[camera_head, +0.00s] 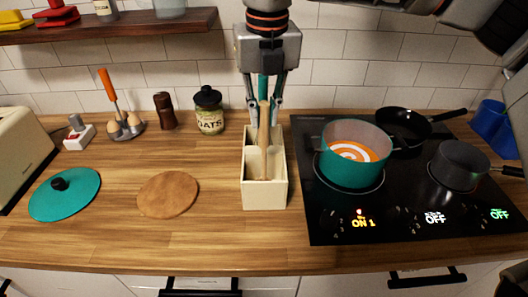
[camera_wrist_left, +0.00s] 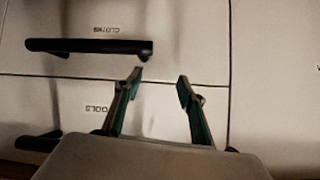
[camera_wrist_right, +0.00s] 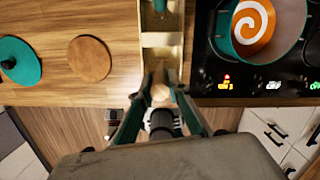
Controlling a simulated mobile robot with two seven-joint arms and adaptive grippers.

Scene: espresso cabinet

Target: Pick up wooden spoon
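The wooden spoon (camera_head: 264,119) stands upright in a cream utensil holder (camera_head: 265,198) with open compartments. My right gripper (camera_head: 265,115) points down over the holder, its fingers on either side of the spoon's upper part. In the right wrist view the spoon's top (camera_wrist_right: 160,93) fills much of the narrow gap between the fingertips. I cannot tell whether both fingers touch it. The spoon's lower end is hidden in the holder. My left gripper (camera_wrist_left: 160,82) is open and empty in front of the cabinet drawers.
The hob (camera_head: 330,225) lies right of the holder, with a teal pot (camera_head: 350,174) of orange soup and other pans. A round wooden board (camera_head: 168,194), a teal lid (camera_head: 64,194) and an oats jar (camera_head: 208,112) are on the left. The counter between them is clear.

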